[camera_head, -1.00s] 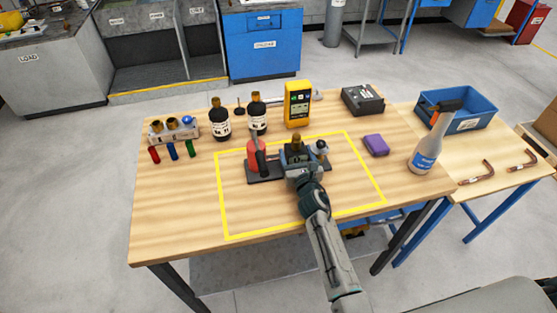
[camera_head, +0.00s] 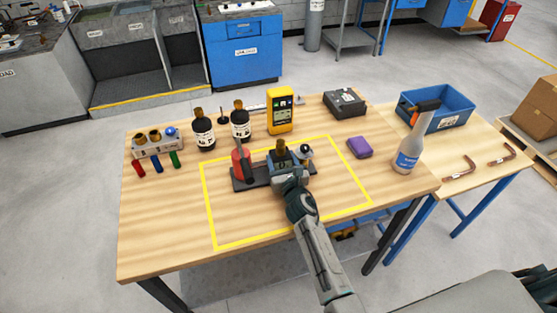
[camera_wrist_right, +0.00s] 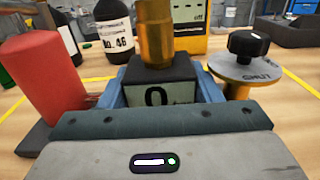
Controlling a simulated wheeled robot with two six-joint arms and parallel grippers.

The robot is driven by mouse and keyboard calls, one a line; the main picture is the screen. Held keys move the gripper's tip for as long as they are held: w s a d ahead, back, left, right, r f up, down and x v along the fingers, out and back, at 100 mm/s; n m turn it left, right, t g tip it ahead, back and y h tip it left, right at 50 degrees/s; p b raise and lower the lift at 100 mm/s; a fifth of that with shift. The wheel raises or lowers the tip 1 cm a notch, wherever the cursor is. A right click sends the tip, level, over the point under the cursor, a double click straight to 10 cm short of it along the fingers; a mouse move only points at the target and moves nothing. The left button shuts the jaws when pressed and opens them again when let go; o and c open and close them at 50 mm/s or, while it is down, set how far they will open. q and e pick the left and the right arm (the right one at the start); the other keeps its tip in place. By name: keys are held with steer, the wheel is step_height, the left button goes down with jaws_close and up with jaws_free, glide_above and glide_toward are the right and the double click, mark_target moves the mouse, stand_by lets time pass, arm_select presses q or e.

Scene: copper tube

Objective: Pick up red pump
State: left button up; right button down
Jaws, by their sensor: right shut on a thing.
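The red pump is an assembly on a dark base plate (camera_head: 240,184), with a red cylinder (camera_head: 241,163) at its left end. It stands upright inside the yellow outline on the table. The red cylinder also shows at the left of the right wrist view (camera_wrist_right: 38,78). My right gripper (camera_head: 282,166) is shut on the pump's dark middle block (camera_wrist_right: 158,92), which reads "0" and has a brass fitting (camera_wrist_right: 154,32) on top. A valve disc marked "SHUT" (camera_wrist_right: 240,76) stands to its right. I cannot tell whether the base plate touches the table. My left gripper is not in view.
Two dark bottles (camera_head: 203,135) and a yellow meter (camera_head: 280,112) stand behind the pump.

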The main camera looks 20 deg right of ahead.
step_height(320, 180, up, 4)
steer(key=p, duration=0.3)
steer(key=shift+w+r, duration=0.1)
steer(key=shift+r, duration=0.1)
steer(key=s+a+p, duration=0.1)
steer(key=s, duration=1.5)
steer(key=shift+r, duration=0.45)
glide_toward(282, 149)
steer(key=shift+w, duration=5.3)
steer(key=shift+f+b, duration=2.35)
steer(key=shift+f, duration=0.1)
